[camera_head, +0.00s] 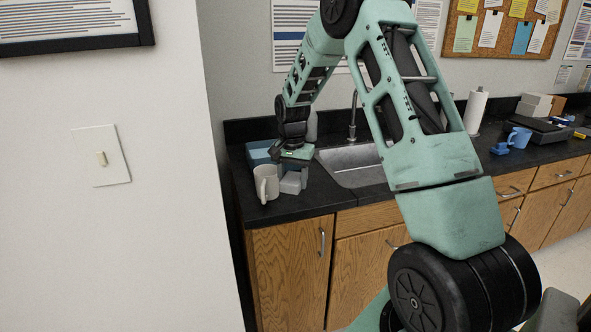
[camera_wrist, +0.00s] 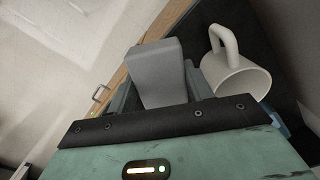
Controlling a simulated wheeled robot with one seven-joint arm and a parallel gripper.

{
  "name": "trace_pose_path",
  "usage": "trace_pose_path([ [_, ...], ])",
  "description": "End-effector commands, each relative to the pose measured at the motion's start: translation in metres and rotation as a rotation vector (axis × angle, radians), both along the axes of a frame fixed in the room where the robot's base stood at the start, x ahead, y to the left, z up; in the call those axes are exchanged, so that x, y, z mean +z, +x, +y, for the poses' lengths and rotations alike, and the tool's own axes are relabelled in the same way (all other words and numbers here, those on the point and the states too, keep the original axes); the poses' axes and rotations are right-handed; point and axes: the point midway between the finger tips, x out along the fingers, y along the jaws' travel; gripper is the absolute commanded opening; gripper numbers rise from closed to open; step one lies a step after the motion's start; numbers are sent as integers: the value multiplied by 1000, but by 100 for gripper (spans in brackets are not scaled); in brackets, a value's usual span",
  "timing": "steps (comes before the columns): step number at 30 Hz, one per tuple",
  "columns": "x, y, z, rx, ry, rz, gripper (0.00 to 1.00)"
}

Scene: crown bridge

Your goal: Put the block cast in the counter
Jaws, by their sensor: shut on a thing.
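The block cast is a plain grey block (camera_head: 291,184); it also fills the middle of the wrist view (camera_wrist: 158,65). My gripper (camera_head: 296,169) points down over the counter's left end. Its fingers (camera_wrist: 157,88) are shut on the block, one on each side. The counter (camera_head: 310,201) has a black top over wooden cabinets. The block is low over the counter, near its front edge; I cannot tell whether its underside touches. My gripper hides part of the block's top.
A white mug (camera_head: 267,186) stands close left of the block; it is right of it in the wrist view (camera_wrist: 234,72). A blue tray (camera_head: 259,154) lies behind. A sink (camera_head: 352,165) is to the right.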

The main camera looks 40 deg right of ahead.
Motion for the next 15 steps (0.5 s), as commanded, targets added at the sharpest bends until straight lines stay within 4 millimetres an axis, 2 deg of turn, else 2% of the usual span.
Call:
trace_pose_path([
  [8,-40,-24,49,257,3,4,21],
  [15,-89,-53,107,579,5,6,21],
])
